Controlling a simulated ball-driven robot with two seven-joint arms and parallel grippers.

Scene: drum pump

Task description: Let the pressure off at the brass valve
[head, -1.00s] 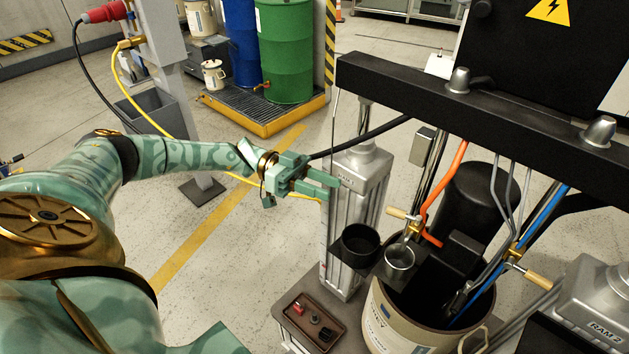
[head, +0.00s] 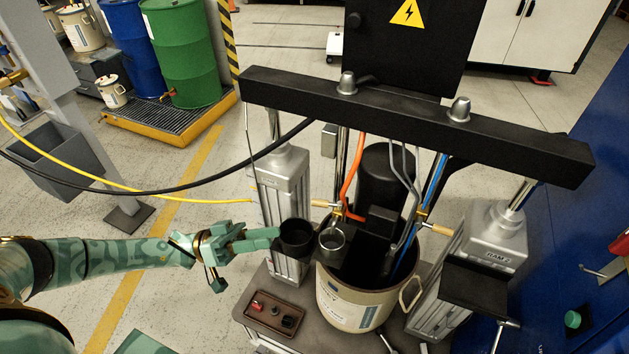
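Two brass valves with pale wooden handles show on the pump above the open drum (head: 345,304). The left brass valve (head: 337,205) sits by the orange hose, with its handle pointing left. The right brass valve (head: 422,216) sits by the blue and grey lines, with its handle pointing right. I cannot tell which one is meant or how either is set. My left gripper (head: 272,236) is left of the drum, its fingertips close to a black cup (head: 296,240) in this view. It appears empty; its finger gap is unclear. My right gripper is out of view.
A black crossbeam (head: 400,118) spans two silver rams, the left ram (head: 283,180) and the right ram (head: 495,232). A brown tray (head: 262,325) holds small parts. Hoses hang at the left.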

